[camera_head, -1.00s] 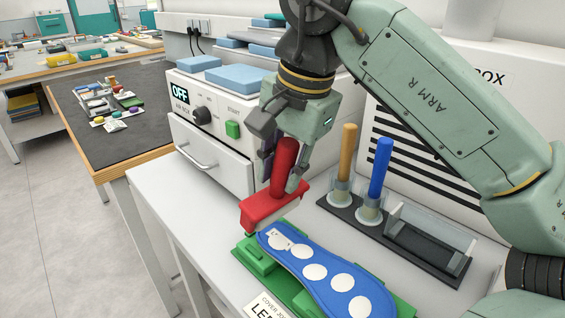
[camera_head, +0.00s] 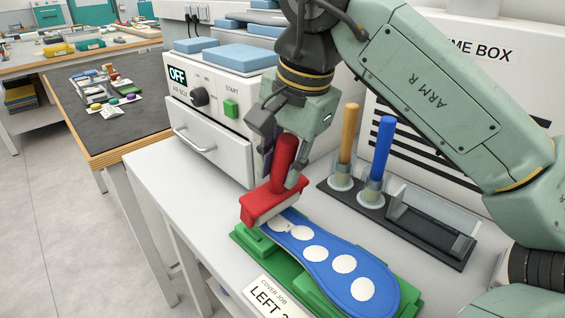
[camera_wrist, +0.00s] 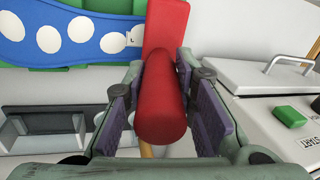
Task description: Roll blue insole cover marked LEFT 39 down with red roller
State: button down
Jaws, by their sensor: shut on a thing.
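My gripper (camera_head: 279,165) is shut on the handle of the red roller (camera_head: 268,203). The roller also shows in the wrist view (camera_wrist: 166,100), its handle between the two finger pads (camera_wrist: 163,95). The roller's red head is over the far left end of the blue insole cover (camera_head: 345,258); I cannot tell whether it touches. The cover has several white round spots and lies on a green form (camera_head: 252,250). In the wrist view the cover (camera_wrist: 65,35) shows a white tag with an "L". A white card reading "COVER JOB LEFT" (camera_head: 270,294) stands in front, its number cut off.
A dark rack (camera_head: 425,240) with an empty clear-walled slot stands behind, holding a yellow-handled tool (camera_head: 349,135) and a blue-handled tool (camera_head: 382,148). A white box with an OFF display (camera_head: 210,125) stands at the back left. The white table is clear at left front.

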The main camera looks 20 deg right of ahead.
jog(key=shift+f+b, duration=0.5)
jog(key=shift+f, duration=0.15)
